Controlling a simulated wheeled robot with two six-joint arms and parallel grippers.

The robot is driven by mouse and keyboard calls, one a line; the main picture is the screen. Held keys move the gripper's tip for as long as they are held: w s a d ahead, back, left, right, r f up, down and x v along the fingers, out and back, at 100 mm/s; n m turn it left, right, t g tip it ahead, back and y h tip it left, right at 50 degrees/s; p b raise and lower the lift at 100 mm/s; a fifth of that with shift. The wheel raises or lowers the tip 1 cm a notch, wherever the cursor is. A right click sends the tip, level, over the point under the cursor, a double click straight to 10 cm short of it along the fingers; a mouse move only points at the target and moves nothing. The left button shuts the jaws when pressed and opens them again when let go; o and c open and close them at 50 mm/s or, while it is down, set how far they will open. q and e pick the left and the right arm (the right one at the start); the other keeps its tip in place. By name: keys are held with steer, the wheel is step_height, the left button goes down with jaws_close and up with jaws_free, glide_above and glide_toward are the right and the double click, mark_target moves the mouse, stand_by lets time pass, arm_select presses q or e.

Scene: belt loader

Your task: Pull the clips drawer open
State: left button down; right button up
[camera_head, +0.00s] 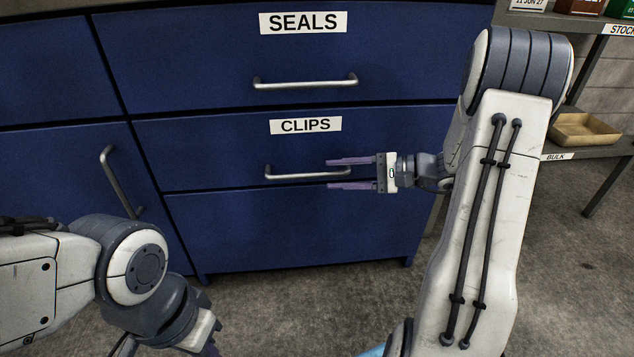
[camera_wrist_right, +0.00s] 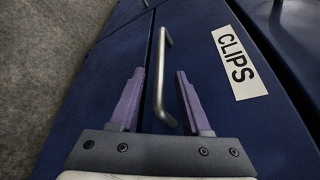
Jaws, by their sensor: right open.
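The clips drawer (camera_head: 220,152) is a blue front with a white "CLIPS" label, and it looks closed, flush with the cabinet. Its metal bar handle (camera_head: 292,176) runs level below the label. My right gripper (camera_head: 328,174) is open, its purple fingers above and below the handle's right part in the head view. In the right wrist view the handle (camera_wrist_right: 160,85) lies between the two open fingers (camera_wrist_right: 158,74), with gaps on both sides. My left gripper (camera_head: 208,347) is at the bottom edge, mostly cut off, so its jaws are hidden.
The seals drawer (camera_head: 200,60) with its own handle (camera_head: 305,83) is above. A cabinet door with a vertical handle (camera_head: 121,180) is at left. A shelf with a tan tray (camera_head: 587,129) stands at right. Bare concrete floor (camera_head: 300,300) lies in front.

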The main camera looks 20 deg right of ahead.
mark_target(325, 176)
steer(key=b+x, duration=0.1)
steer(key=x, duration=0.3)
steer(key=shift+a+f+b, duration=0.15)
steer(key=shift+f+b, duration=0.05)
steer(key=shift+b, duration=0.15)
steer(key=shift+w+a, duration=0.3)
steer(key=shift+a, duration=0.1)
jaws_close()
stand_by(0.8)
